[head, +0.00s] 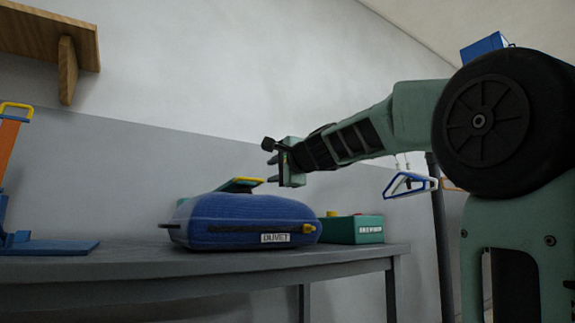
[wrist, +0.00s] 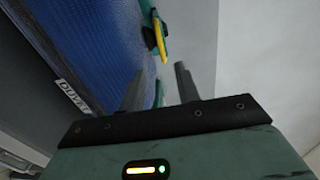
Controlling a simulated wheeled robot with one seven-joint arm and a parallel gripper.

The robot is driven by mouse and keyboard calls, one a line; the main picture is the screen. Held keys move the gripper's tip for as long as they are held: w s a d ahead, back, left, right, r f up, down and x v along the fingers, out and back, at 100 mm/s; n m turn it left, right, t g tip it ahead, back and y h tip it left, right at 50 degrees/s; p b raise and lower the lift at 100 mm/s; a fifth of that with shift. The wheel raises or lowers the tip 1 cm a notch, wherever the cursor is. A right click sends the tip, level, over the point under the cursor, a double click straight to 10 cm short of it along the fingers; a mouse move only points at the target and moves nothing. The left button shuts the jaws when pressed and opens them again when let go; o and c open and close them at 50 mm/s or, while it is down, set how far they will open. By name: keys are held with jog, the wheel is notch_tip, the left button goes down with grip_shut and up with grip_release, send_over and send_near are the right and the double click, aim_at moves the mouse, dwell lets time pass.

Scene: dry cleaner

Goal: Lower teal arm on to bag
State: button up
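The blue duvet bag (head: 245,218), with a white DUVET label on its front, lies on the grey table; it also fills the upper left of the wrist view (wrist: 85,40). The teal arm (head: 238,185), with a yellow edge, is raised at a tilt behind and above the bag; its lower part is hidden by the bag. In the wrist view its yellow handle (wrist: 160,36) shows beyond my fingertips. My gripper (head: 270,152) is open and empty, above and to the right of the teal arm, not touching it. Its two fingers stand apart in the wrist view (wrist: 159,72).
A green box (head: 352,230) with a red top part stands on the table right of the bag. A blue and orange stand (head: 15,180) is at the left. A wooden shelf (head: 50,35) is on the wall.

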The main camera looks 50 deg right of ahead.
jog(key=b+v, duration=0.6)
jog(key=shift+b, duration=0.4)
jog(key=shift+s, duration=0.15)
